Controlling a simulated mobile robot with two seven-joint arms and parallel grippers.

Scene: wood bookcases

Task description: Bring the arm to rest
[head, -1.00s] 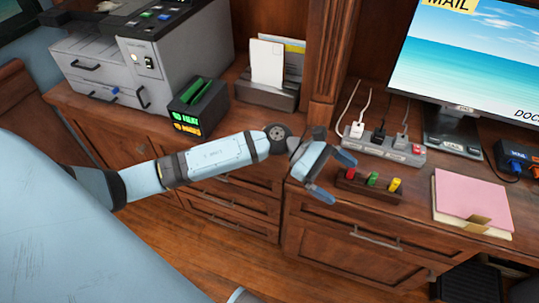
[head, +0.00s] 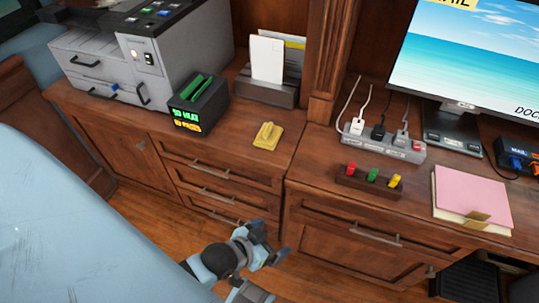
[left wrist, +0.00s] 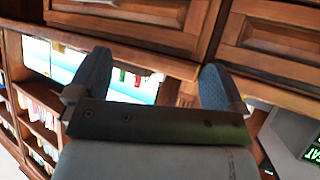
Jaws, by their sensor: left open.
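My left gripper (head: 270,243) is low in the head view, in front of the drawers and below the desk top. Its jaws are open, with nothing seen between them. In the left wrist view the two blue-grey fingers (left wrist: 153,76) stand wide apart, with drawer fronts (left wrist: 150,15) and the monitor (left wrist: 50,58) beyond them. The arm is folded back toward my body at the bottom of the head view. My right gripper does not show.
The wooden desk (head: 232,128) holds a grey printer (head: 185,50), a dark box with lit labels (head: 198,105), a yellow object (head: 267,135), a power strip (head: 385,145), a rack with colored pegs (head: 370,183) and a pink notepad (head: 472,195). Floor (head: 160,228) shows below the drawers.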

